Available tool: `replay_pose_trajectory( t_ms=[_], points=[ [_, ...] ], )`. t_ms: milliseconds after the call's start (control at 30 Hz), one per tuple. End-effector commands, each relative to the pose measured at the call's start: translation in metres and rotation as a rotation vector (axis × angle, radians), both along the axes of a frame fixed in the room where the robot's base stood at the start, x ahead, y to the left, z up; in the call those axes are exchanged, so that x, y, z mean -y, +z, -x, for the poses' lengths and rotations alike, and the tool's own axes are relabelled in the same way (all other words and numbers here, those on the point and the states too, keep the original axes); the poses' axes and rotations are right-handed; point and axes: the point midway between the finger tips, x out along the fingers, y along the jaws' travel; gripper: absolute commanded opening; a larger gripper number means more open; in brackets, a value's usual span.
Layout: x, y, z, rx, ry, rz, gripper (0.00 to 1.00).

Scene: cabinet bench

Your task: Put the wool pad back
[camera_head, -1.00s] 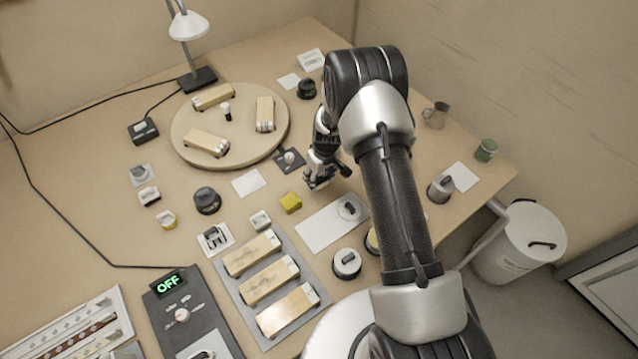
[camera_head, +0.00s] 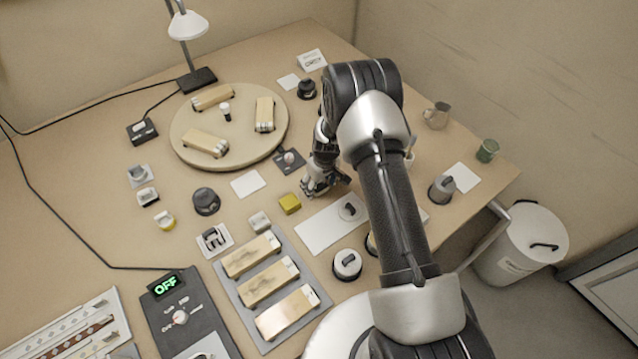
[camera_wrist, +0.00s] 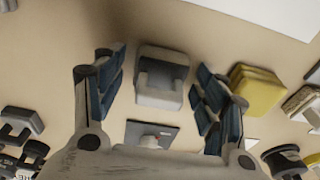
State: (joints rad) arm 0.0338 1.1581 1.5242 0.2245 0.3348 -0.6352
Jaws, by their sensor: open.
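A pale grey block with a raised notched grip (camera_wrist: 160,85) lies between my fingers in the wrist view; it may be the wool pad, but I cannot confirm its material. My gripper (camera_wrist: 158,66) is open, one finger on each side of the block, with gaps visible. In the head view my gripper (camera_head: 317,188) is low over the bench, and its fingers mostly hide that block. A yellow block (camera_head: 290,203) sits just beside it, and it also shows in the wrist view (camera_wrist: 256,91), right of the right finger.
A dark plate with a knob (camera_head: 289,161) lies close behind the gripper. A round board (camera_head: 184,148) holds several wooden blocks. A white sheet (camera_head: 318,236) lies in front, near a grey tray (camera_head: 286,331) of wooden blocks. A small pale block (camera_head: 260,222) stands past the yellow one.

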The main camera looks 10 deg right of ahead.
Motion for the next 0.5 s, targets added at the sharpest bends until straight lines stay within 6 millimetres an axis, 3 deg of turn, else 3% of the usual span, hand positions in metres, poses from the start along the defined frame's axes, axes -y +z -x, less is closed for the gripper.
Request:
replay_pose_trajectory(
  t_ms=[333,500],
  points=[
    [0.0,0.006,0.0,0.0,0.0,0.0,0.66],
    [0.002,0.038,0.003,0.004,0.0,0.001,0.66]
  ],
)
